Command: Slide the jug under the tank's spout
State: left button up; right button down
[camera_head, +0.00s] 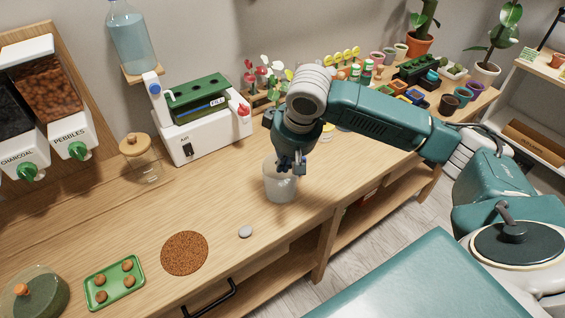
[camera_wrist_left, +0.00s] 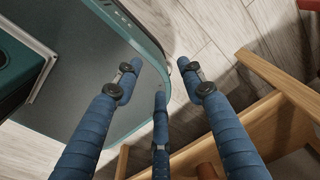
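The jug (camera_head: 279,186) is a clear, whitish container standing upright on the wooden bench in the middle of the head view. My right gripper (camera_head: 291,166) points down at the jug's rim. Its fingers overlap the top of the jug, and I cannot tell whether they grip it. The tank (camera_head: 132,42) is a clear vessel of blue liquid on a small wooden shelf at the upper left; its spout is hard to make out. My left gripper (camera_wrist_left: 160,85) shows only in the left wrist view, with blue fingers spread apart, empty, above the floor.
A white machine (camera_head: 205,133) with a green top stands behind the jug. A lidded glass jar (camera_head: 146,165) is to its left. Bare bench lies between jar and jug.

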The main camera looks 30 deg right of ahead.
aim_at(280, 176)
jog(key=x, duration=0.5)
jog(key=shift+f, duration=0.35)
jog(key=shift+w+f+p, duration=0.15)
jog(key=shift+f+p, duration=0.15)
jog(key=shift+f, duration=0.2)
pick_arm(q)
jog(key=shift+w+d+r, duration=0.1)
jog(key=shift+w+r, duration=0.3)
jog(key=shift+w, duration=0.25)
jog(key=shift+s, duration=0.15)
